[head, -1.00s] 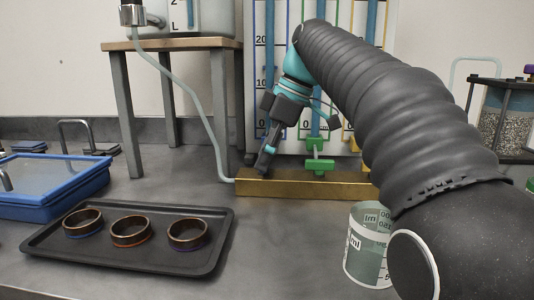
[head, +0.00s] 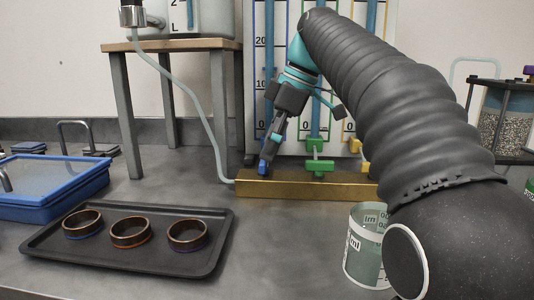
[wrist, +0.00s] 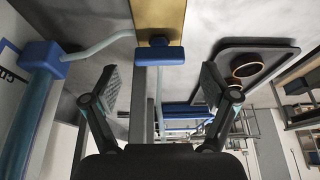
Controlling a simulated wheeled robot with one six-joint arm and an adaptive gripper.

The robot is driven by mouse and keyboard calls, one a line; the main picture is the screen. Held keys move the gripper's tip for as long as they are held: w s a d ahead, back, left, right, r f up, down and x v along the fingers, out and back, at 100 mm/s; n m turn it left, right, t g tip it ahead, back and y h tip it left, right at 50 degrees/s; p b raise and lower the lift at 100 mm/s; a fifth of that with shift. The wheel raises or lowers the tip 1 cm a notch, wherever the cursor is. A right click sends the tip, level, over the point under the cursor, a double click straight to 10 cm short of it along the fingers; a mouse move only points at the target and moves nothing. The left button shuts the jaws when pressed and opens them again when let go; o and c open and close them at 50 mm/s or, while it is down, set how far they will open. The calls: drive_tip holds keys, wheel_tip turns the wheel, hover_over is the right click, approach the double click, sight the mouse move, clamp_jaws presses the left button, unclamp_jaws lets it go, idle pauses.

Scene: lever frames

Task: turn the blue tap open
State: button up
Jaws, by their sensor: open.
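The blue tap (head: 263,167) sits at the left end of the brass bar (head: 308,187), partly hidden by my gripper in the head view. In the wrist view its blue handle (wrist: 160,55) lies crosswise in front of the brass (wrist: 158,15). My gripper (head: 268,152) points down at the tap from above. In the wrist view my gripper (wrist: 160,88) is open, one finger on each side of the handle's line, with nothing held. I cannot tell whether a finger touches the handle.
The green tap (head: 319,160) stands right of the blue one, the yellow tap (head: 358,148) farther right. A pale hose (head: 205,120) runs to the bar's left end. A clear beaker (head: 366,248) stands in front. A dark tray (head: 130,255) with three rings lies front left.

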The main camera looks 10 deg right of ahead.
sight(280, 175)
drive_tip(key=shift+v, duration=2.55)
